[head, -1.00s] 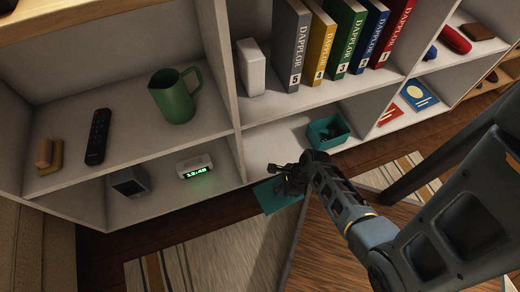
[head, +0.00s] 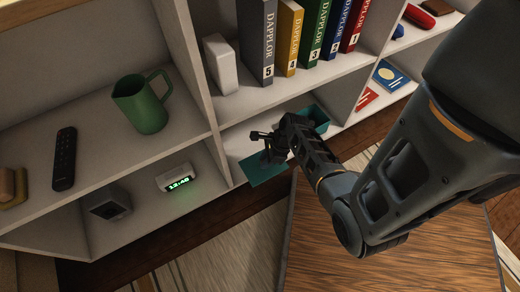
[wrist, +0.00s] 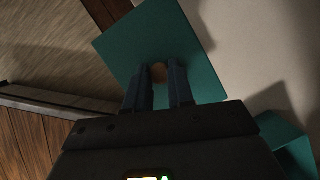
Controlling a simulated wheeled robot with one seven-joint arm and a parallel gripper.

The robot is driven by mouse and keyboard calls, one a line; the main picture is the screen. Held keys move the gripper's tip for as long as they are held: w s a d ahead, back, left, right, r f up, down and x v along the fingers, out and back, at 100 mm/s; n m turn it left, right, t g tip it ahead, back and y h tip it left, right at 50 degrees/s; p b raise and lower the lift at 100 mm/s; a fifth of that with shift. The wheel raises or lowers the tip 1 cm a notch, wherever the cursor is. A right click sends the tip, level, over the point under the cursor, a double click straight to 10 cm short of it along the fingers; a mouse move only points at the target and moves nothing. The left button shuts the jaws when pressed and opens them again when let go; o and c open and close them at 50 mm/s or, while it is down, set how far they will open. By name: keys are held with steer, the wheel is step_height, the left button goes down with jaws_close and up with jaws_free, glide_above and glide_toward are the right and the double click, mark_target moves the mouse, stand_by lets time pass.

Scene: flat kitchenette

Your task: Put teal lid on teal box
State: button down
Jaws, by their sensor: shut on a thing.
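The teal lid (head: 264,174) is a flat square plate, held in front of the lower middle shelf compartment. My gripper (head: 270,152) is above it. In the wrist view my gripper (wrist: 159,76) is shut on a round tan knob at the middle of the lid (wrist: 135,42). The teal box (head: 320,117) stands on the shelf, to the right of and behind my gripper, partly hidden by my arm. A corner of the box (wrist: 285,140) shows at the lower right of the wrist view. The lid is apart from the box.
A digital clock (head: 174,177) and a dark speaker (head: 110,205) sit in the lower left compartment. A divider (head: 224,165) separates them from the middle one. Books (head: 257,45) stand above. A wooden table (head: 400,255) is below my arm.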

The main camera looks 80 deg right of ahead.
steer(key=w+d+b, duration=0.1)
steer(key=d, duration=0.1)
steer(key=w+d+f+b, duration=0.1)
steer(key=d, duration=0.2)
steer(key=w+d+f+b, duration=0.1)
steer(key=d+b, duration=0.1)
steer(key=d, duration=0.1)
steer(key=shift+w+d, duration=0.15)
steer(key=shift+w, duration=0.05)
steer(key=shift+w+d+f+b, duration=0.1)
steer(key=shift+f+b, duration=0.75)
steer(key=shift+f, duration=0.3)
steer(key=shift+d+f+b, duration=0.1)
steer(key=shift+f+b, duration=0.7)
steer(key=shift+f, duration=0.35)
steer(key=shift+f, duration=0.2)
steer(key=c, duration=1)
jaws_free()
steer(key=shift+f+b, duration=0.15)
steer(key=shift+b, duration=0.35)
